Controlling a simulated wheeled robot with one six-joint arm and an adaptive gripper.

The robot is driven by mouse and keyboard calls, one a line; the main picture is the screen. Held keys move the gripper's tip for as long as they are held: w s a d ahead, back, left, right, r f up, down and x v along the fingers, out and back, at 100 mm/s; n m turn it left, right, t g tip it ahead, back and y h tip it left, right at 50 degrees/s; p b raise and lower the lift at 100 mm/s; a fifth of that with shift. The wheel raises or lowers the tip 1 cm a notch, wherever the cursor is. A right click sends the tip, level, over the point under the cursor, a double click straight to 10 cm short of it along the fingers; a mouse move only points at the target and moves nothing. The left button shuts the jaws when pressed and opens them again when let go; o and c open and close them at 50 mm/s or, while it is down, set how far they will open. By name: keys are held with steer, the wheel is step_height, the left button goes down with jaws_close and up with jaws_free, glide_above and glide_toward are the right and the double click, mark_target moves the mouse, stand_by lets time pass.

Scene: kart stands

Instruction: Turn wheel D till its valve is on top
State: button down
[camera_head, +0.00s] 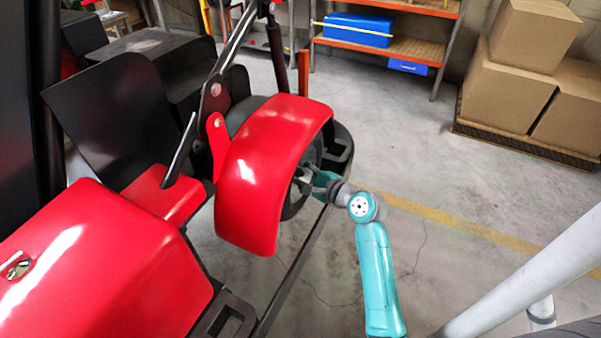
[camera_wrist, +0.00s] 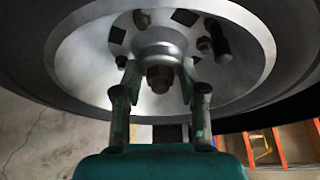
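A wheel (camera_head: 297,192) sits under a red fender (camera_head: 268,165) in the head view, largely hidden by it; no letter shows on it. In the wrist view its silver rim (camera_wrist: 82,62) fills the upper part, with a hub (camera_wrist: 160,42) and central nut (camera_wrist: 159,78). A dark stub (camera_wrist: 217,42) stands out right of the hub; I cannot tell if it is the valve. My gripper (camera_wrist: 160,72) faces the hub, its fingers apart on either side of the nut. It also shows at the wheel in the head view (camera_head: 312,181). Whether the fingertips touch the hub is unclear.
A red kart body (camera_head: 100,265) fills the lower left. A dark frame bar (camera_head: 290,277) runs beside the wheel. Cardboard boxes (camera_head: 507,92) stand at right, and an orange shelf (camera_head: 418,48) with a blue case (camera_head: 358,29) is behind. The floor right of my arm is mostly clear.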

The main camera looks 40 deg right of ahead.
steer(key=shift+m+g+y, duration=0.3)
steer(key=shift+m, duration=0.4)
steer(key=c, duration=1)
jaws_free()
steer(key=v, duration=1.2)
